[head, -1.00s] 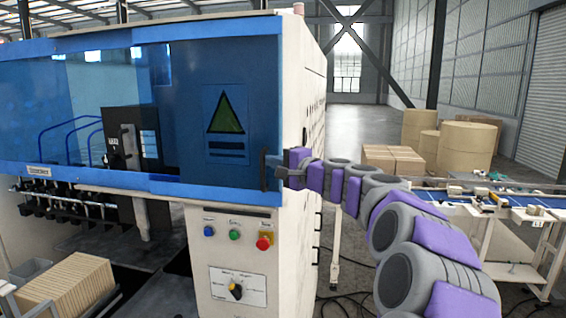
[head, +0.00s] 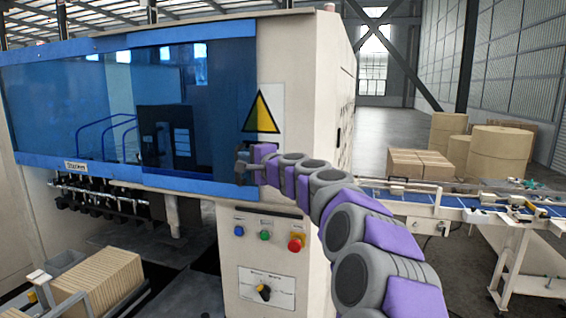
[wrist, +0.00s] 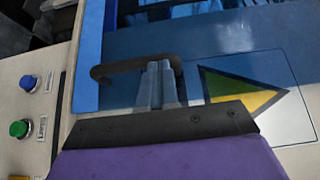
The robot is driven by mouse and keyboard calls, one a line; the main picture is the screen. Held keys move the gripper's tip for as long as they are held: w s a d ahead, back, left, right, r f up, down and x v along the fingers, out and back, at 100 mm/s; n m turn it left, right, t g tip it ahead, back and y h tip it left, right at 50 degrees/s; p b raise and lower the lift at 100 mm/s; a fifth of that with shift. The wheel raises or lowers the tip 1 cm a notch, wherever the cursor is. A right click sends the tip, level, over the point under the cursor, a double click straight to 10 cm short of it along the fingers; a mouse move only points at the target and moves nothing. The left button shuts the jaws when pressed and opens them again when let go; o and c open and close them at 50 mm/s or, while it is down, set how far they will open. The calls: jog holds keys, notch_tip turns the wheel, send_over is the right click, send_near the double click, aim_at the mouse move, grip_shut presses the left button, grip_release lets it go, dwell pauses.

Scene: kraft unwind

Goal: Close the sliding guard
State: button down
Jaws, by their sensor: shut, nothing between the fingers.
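The sliding guard (head: 215,90) is a tinted blue panel on the front of the cream machine. In the wrist view the triangle (wrist: 240,88) is part green behind the blue panel and part yellow. The dark handle (wrist: 112,70) is a bar on the guard, near its right edge. My gripper (head: 241,166) is at the handle, its fingers shut and empty. In the wrist view the fingertips (wrist: 160,64) lie against or just beside the handle bar; contact is unclear.
Blue, green and red buttons (head: 295,244) and a rotary switch (head: 264,292) sit below the guard. A crate of flat boards (head: 98,285) stands at lower left. A conveyor (head: 460,206) and paper rolls (head: 500,153) are at right.

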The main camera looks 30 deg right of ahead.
jog(key=w+a+p, duration=0.1)
jog(key=w+a, duration=0.1)
jog(key=w, duration=0.2)
jog(key=w+a+p, duration=0.1)
jog(key=w+a, duration=0.2)
jog(key=w, duration=0.1)
jog(key=w+a+p, duration=0.1)
jog(key=w+a, duration=0.1)
jog(key=w, duration=0.2)
jog(key=shift+a, duration=0.4)
jog(key=shift+w+a+f+p, duration=0.1)
jog(key=shift+w+a+p, duration=0.35)
jog(key=shift+w+a, duration=0.55)
jog(key=shift+s+a, duration=0.1)
jog(key=shift+s+d, duration=0.2)
jog(key=shift+d, duration=0.05)
jog(key=b, duration=0.5)
send_near(223, 157)
jog(key=shift+s+a+r, duration=0.1)
jog(key=shift+a+r, duration=0.15)
jog(key=shift+a, duration=0.45)
jog(key=shift+s+a+r, duration=0.1)
jog(key=shift+a+r, duration=0.15)
jog(key=shift+a, duration=0.45)
jog(key=shift+s+a+r, duration=0.1)
jog(key=shift+a+r, duration=0.15)
jog(key=shift+a, duration=0.45)
